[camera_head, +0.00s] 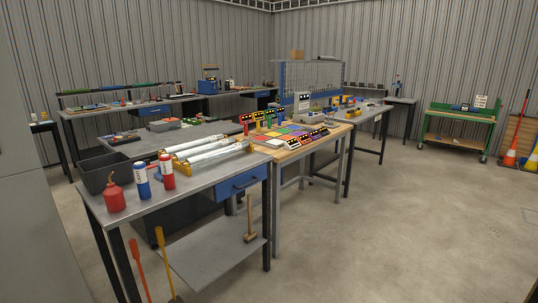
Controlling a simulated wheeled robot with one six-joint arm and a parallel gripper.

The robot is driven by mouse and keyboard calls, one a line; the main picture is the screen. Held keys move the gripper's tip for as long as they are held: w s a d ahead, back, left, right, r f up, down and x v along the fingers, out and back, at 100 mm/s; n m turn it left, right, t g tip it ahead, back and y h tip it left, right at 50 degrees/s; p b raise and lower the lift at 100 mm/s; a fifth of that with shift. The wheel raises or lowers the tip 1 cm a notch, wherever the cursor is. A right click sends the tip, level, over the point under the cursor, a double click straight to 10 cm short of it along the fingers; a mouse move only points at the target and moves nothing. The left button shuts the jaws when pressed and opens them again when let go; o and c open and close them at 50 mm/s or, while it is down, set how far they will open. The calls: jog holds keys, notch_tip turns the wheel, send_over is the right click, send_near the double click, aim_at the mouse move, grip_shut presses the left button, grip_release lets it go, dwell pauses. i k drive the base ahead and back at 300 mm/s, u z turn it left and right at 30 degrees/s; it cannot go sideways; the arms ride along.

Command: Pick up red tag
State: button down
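On the wood-topped table (335,132) in the middle, a small upright red piece (244,120) with a dark panel stands at the back left, beside similar yellow (258,116) and green pieces. It may be a red tag, but it is too small to tell. Flat coloured squares (283,131) lie in front of these. A row of small tilted pieces (306,138) with dark, white and reddish parts sits along the table's right side. My gripper is not in view.
A grey bench (190,178) nearer left holds a red can (114,196), a blue bottle (142,181), a red bottle (166,170) and silvery rolls (205,150). A green cart (460,128) and orange cones stand at the right. The concrete floor (400,220) at the right is clear.

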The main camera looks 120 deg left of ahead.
aim_at(149, 165)
jog(key=u, duration=3.8)
jog(key=i, duration=0.55)
jog(key=u, duration=0.85)
jog(key=k, duration=0.5)
jog(key=z, duration=0.9)
jog(key=i, duration=1.9)
jog(key=u, duration=0.35)
